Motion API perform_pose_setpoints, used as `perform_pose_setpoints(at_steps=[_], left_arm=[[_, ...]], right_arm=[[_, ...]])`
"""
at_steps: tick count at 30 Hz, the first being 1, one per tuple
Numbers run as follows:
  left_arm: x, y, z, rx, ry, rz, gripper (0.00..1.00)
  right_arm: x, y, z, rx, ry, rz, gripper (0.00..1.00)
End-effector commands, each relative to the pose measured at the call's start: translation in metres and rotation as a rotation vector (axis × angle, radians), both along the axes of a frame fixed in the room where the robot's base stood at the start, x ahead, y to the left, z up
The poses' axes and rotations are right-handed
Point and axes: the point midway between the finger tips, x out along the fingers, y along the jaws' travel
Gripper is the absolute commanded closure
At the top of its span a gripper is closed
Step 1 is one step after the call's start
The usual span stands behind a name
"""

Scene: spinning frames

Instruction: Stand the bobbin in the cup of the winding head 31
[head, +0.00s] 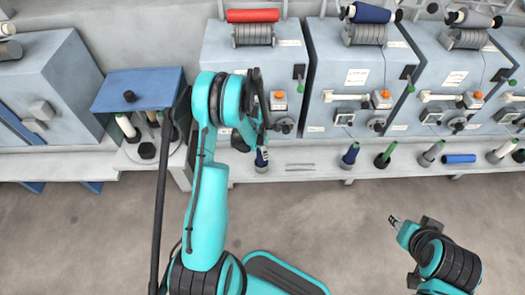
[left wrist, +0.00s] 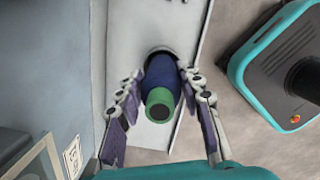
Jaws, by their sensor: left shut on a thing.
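My left gripper (head: 259,150) is in front of the leftmost large winding head, over the ledge. In the left wrist view its two fingers (left wrist: 161,82) are on either side of a dark blue bobbin (left wrist: 158,72) with a green end (left wrist: 160,103), and they are shut on it. The bobbin (head: 262,158) shows only partly in the head view. Its far end meets a dark round rim, perhaps the cup (left wrist: 165,50); I cannot tell whether it is inside. The number 31 is not legible. My right gripper (head: 395,221) is low at the right, away from the machines.
Several winding heads (head: 355,80) stand in a row behind the ledge (head: 310,163). Other bobbins stand along it, including a blue one (head: 350,155) and a green one (head: 385,155). A blue bobbin (head: 459,158) lies flat. A blue-topped box (head: 140,90) is at the left. The floor in front is clear.

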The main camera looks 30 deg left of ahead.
Motion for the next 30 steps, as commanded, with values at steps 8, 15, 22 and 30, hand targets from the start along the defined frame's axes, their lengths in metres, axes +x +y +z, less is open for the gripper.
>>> perform_pose_setpoints(at_steps=[8, 15, 22, 30], left_arm=[[0.000, 0.000, -0.004, 0.000, 0.000, 0.000, 0.55], [0.000, 0.000, 0.000, 0.000, 0.000, 0.000, 0.55], [-0.004, 0.003, 0.040, 0.000, 0.000, 0.002, 0.55], [-0.012, 0.008, 0.097, 0.000, 0.000, 0.001, 0.55]], right_arm=[[0.000, 0.000, 0.000, 0.000, 0.000, 0.000, 0.60], [0.000, 0.000, 0.000, 0.000, 0.000, 0.000, 0.60], [0.000, 0.000, 0.017, 0.000, 0.000, 0.000, 0.60], [0.000, 0.000, 0.039, 0.000, 0.000, 0.000, 0.60]])
